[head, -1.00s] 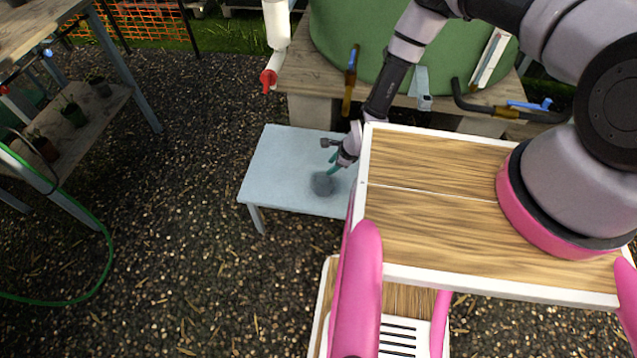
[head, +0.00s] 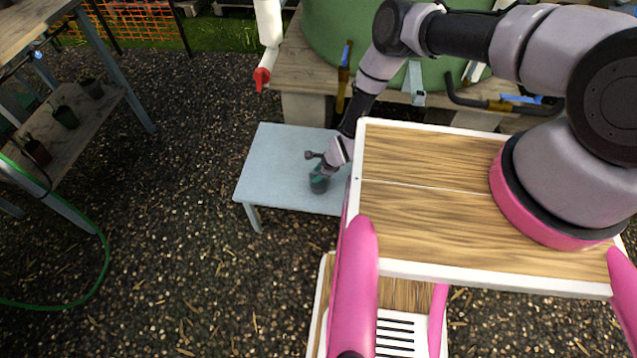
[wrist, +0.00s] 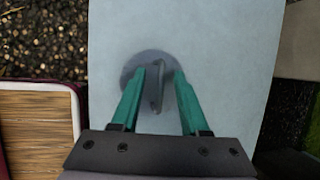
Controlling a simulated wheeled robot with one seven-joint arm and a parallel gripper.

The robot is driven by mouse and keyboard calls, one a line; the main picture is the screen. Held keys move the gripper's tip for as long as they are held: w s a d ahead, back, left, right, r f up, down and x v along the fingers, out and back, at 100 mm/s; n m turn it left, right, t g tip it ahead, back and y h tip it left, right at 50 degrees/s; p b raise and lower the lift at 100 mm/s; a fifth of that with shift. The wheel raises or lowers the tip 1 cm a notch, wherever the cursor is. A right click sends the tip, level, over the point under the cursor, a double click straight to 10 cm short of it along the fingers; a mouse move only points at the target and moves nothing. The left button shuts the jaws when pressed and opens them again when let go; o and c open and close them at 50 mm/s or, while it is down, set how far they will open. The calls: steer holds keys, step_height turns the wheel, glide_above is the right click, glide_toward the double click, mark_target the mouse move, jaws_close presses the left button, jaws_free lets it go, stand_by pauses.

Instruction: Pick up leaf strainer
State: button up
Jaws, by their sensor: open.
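The leaf strainer (wrist: 146,68) is a grey, round, flat-looking mesh piece with an upright part (wrist: 158,84) rising from its middle. It rests on the pale blue-grey low table (head: 283,165). My gripper (wrist: 157,72) has two teal fingers, open, one on each side of that upright part. A gap shows on both sides, so it does not look clamped. In the head view my gripper (head: 319,184) is down at the strainer and hides most of it.
A green tank (head: 340,45) on a wooden stand is behind the low table. A white pipe with a red tap (head: 262,76) hangs near the table's back. A plant bench (head: 75,110) stands at left. Gravel between them is clear.

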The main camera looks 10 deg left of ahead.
jaws_close()
stand_by(1.4)
